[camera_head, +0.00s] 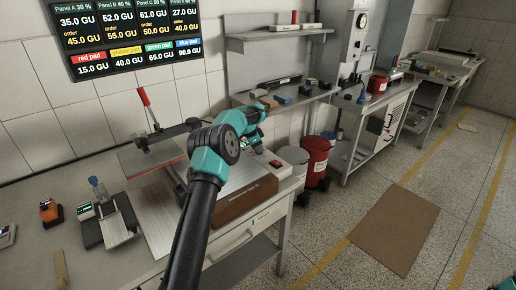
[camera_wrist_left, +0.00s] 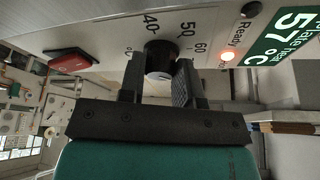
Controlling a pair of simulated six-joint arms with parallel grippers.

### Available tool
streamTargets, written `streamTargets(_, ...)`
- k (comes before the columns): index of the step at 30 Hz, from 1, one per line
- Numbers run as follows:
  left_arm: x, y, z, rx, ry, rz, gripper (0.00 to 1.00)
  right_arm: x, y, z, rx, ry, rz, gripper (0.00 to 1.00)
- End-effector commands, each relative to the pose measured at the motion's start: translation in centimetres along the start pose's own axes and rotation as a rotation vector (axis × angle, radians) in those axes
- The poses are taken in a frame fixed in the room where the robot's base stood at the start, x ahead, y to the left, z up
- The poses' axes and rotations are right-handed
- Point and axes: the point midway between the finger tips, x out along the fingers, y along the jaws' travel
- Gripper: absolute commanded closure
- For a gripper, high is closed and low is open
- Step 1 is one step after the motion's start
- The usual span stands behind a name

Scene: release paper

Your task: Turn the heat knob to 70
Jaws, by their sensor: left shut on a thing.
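The heat knob (camera_wrist_left: 160,58) is a dark round knob on the pale front panel of the press (camera_head: 245,198). Around it are scale marks reading 40, 50 and 60. My left gripper (camera_wrist_left: 160,78) is shut on the knob, with one finger on each side of it. A green plate-heat display (camera_wrist_left: 294,32) reads 57 °C. In the head view my left arm reaches over the press and hides the knob.
A red switch (camera_wrist_left: 68,61) sits on the same panel. A red-handled lever (camera_head: 146,100) rises behind the press. A red bin (camera_head: 316,153) and a grey bin (camera_head: 293,158) stand right of the table. A brown mat (camera_head: 395,228) lies on open floor.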

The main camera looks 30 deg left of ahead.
Motion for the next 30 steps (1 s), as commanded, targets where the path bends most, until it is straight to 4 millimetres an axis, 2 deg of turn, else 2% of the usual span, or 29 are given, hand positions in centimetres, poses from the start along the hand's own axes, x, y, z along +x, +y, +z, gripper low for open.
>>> streamTargets(1,0.1,0.0,0.1,-0.001,-0.001,0.002,0.66,0.0,0.0,0.0,0.000,0.000,0.000,0.57)
streamTargets(8,0.1,0.0,0.1,-0.001,-0.001,0.001,0.44,0.0,0.0,0.0,0.000,0.000,0.000,0.57)
streamTargets(19,-0.5,0.0,0.0,-0.001,0.000,0.000,0.44,0.0,0.0,0.0,0.000,0.000,0.000,0.57)
streamTargets(23,-1.8,0.0,0.0,-0.001,0.000,-0.001,0.44,0.0,0.0,0.0,0.000,0.000,0.000,0.57)
streamTargets(30,-6.0,0.0,0.0,-0.001,0.001,-0.003,0.44,0.0,0.0,0.0,0.000,0.000,0.000,0.57)
